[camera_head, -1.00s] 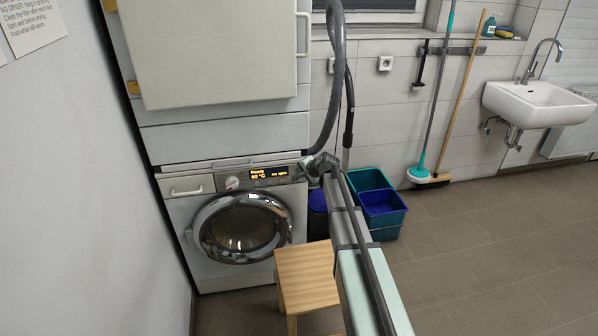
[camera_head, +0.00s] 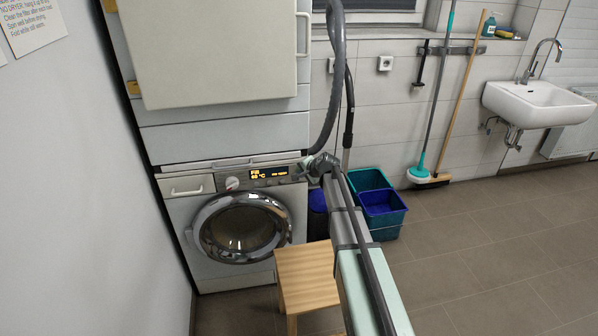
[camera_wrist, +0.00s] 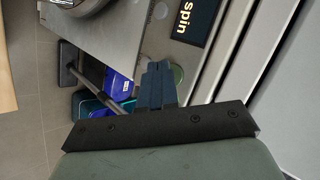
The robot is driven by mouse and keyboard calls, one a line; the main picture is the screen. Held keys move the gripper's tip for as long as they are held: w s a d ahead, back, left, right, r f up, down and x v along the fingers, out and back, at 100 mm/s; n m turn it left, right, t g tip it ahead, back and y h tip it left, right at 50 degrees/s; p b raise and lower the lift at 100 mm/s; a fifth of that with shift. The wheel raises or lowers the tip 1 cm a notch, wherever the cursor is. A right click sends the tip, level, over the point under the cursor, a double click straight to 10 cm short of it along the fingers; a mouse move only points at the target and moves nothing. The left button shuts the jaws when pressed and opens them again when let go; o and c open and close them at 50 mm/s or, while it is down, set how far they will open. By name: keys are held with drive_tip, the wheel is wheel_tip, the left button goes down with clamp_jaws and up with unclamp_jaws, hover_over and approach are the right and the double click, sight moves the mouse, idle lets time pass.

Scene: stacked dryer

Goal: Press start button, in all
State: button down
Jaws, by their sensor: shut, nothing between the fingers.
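The washing machine (camera_head: 181,222) stands at the left under a stacked dryer (camera_head: 215,60). Its lit display (camera_head: 268,173) shows orange text, which seems to read "Fill" on its top line. In the wrist view the display (camera_wrist: 197,20) shows "spin". My gripper (camera_wrist: 158,66) is shut and empty, its fingertips at the control panel (camera_wrist: 155,45). A round, greenish button (camera_wrist: 178,74) shows beside and partly behind the fingertips. I cannot tell whether they touch it. In the head view my gripper (camera_head: 302,171) is small at the panel's right end, and the button is hidden there.
A wooden stool (camera_head: 307,272) stands in front of the machine, close to my arm. Blue and teal buckets (camera_head: 382,208) stand to the right, with a grey hose (camera_head: 334,90) above. The floor at the right, below the sink (camera_head: 537,103), is clear.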

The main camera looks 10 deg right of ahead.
drive_tip(key=shift+s, duration=0.5)
